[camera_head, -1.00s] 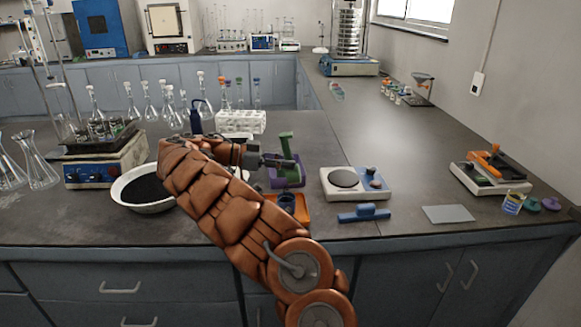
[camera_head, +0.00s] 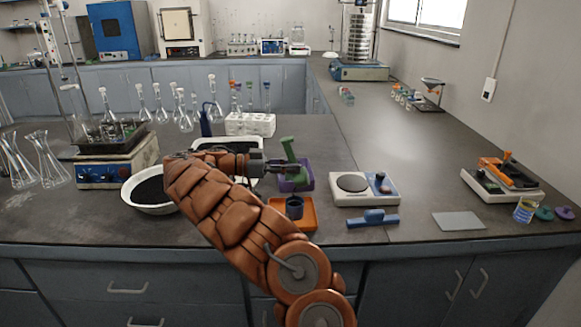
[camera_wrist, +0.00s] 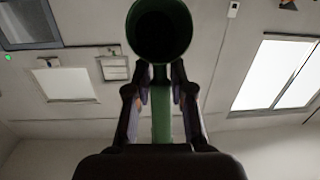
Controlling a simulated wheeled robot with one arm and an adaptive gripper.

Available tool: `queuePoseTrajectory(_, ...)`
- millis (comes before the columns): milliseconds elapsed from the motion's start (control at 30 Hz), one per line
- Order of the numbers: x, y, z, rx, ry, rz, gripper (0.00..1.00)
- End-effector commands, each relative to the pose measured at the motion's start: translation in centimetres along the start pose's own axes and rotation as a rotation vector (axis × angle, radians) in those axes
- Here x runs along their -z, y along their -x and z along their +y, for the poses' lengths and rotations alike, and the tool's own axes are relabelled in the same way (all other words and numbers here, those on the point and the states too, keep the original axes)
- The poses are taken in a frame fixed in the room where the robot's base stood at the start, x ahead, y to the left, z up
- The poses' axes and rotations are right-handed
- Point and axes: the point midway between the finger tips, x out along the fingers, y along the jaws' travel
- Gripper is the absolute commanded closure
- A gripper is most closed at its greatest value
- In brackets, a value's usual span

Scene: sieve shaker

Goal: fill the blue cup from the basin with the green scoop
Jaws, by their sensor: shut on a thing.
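My gripper (camera_head: 284,166) is shut on the green scoop (camera_head: 289,150), over or beside a purple holder (camera_head: 305,181); I cannot tell whether they touch. In the wrist view the scoop (camera_wrist: 160,60) stands between the two fingers, its round mouth dark inside; I cannot tell if it holds anything.
A blue tool (camera_head: 372,218) and a grey plate (camera_head: 459,221) lie in front. A white rack (camera_head: 250,124) and glass flasks stand behind.

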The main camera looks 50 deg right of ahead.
Motion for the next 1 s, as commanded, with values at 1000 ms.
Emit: queuePoseTrajectory(1000,1.3,-2.4,0.5,0.025,-0.06,-0.346,1.0)
